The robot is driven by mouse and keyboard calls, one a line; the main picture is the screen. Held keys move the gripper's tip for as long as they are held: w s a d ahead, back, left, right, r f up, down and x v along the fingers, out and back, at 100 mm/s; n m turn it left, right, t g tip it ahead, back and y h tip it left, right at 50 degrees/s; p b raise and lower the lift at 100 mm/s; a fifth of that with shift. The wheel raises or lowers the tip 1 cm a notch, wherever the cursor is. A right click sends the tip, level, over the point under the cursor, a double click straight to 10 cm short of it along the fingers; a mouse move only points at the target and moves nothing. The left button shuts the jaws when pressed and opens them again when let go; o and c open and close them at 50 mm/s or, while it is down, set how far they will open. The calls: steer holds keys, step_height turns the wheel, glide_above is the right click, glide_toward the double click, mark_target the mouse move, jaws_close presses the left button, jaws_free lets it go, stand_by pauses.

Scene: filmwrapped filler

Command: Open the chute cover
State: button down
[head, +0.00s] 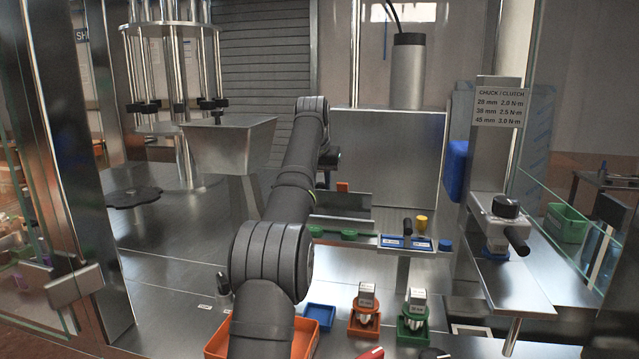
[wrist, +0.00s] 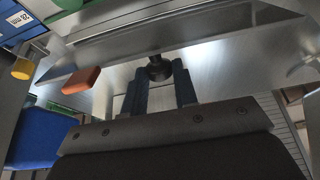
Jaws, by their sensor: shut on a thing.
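My gripper (wrist: 159,78) is shut on a round black knob (wrist: 158,66) in the wrist view, one dark finger on each side. The knob stands on a smooth shiny metal panel (wrist: 225,65), which looks like the chute cover. I cannot tell whether the panel is lifted. In the head view my gripper (head: 331,160) is mostly hidden behind my arm, in front of the large steel housing (head: 395,150). The knob is hidden there. An orange block (wrist: 81,80) lies near the panel, left of the fingers; it also shows in the head view (head: 342,187).
A tapered metal hopper (head: 228,148) is left of my arm. A blue tray (head: 320,317), an orange fixture (head: 364,318) and a green fixture (head: 412,325) stand at the front. A clamp (head: 497,225) on a steel ledge is at right. Glass panes (head: 565,235) bound the right side.

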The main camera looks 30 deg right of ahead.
stand_by(0.5)
steer(key=c, duration=1.2)
jaws_free()
steer(key=shift+v, duration=1.6)
steer(key=shift+s+a+f, duration=0.1)
steer(key=shift+s+a, duration=4.1)
steer(key=shift+s, duration=0.05)
